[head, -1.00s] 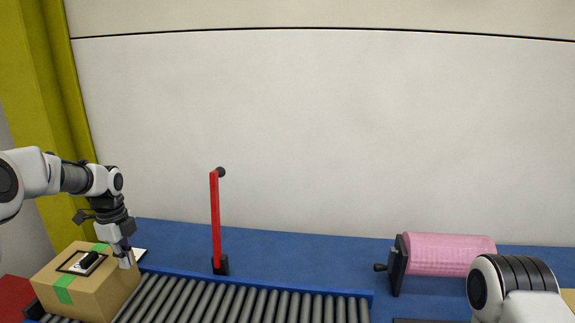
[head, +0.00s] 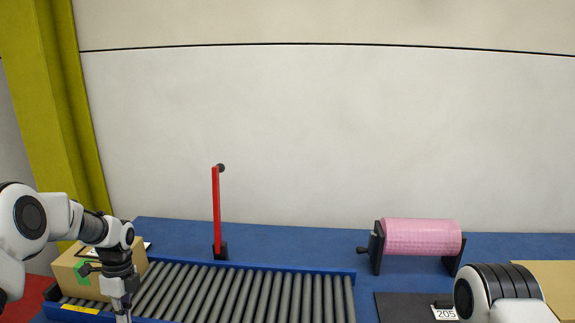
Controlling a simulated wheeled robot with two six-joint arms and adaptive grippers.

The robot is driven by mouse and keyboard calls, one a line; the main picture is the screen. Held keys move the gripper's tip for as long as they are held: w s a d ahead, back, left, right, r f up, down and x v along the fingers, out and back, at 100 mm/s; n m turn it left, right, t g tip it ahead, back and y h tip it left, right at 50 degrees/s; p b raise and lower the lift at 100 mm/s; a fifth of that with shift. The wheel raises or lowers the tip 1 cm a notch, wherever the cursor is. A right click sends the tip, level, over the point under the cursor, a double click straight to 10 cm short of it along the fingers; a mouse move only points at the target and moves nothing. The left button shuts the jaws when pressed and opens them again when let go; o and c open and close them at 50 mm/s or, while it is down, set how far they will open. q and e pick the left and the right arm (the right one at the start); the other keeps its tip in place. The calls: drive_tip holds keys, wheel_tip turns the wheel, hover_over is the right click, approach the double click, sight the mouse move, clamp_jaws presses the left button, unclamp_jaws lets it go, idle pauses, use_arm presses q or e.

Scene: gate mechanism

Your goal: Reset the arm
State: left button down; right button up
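My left gripper (head: 122,300) hangs pointing down at the left end of the roller conveyor, in front of the cardboard box. Its fingers look close together, but I cannot tell if they are shut or on what. The cardboard box (head: 70,268) with green tape sits at the conveyor's left end, partly hidden by my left arm. A red upright lever (head: 216,210) with a black knob stands on a black base behind the conveyor. My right arm shows at the lower right; its gripper is out of view.
The roller conveyor (head: 245,268) has a blue frame and bare rollers to the right of the box. A pink roll (head: 422,237) on a black stand with a crank is on the blue table (head: 310,246). A dark plate (head: 400,307) with a card reading 205 (head: 445,313) lies at the lower right.

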use_arm(q)
drive_tip(key=s+d+f+n+g, duration=0.1)
drive_tip(key=s+d+f+g, duration=0.1)
drive_tip(key=s+d+f, duration=0.7)
drive_tip(key=s+d+f+n+g, duration=0.15)
drive_tip(key=s+d+f, duration=0.35)
drive_tip(key=s+f, duration=0.75)
drive_tip(key=s+d+n+t, duration=0.3)
drive_tip(key=s+n+t, duration=0.3)
drive_tip(key=s+n, duration=0.5)
drive_tip(key=n, duration=0.6)
drive_tip(key=shift+s+r, duration=0.25)
drive_tip(key=shift+r, duration=0.1)
drive_tip(key=shift+d, duration=0.1)
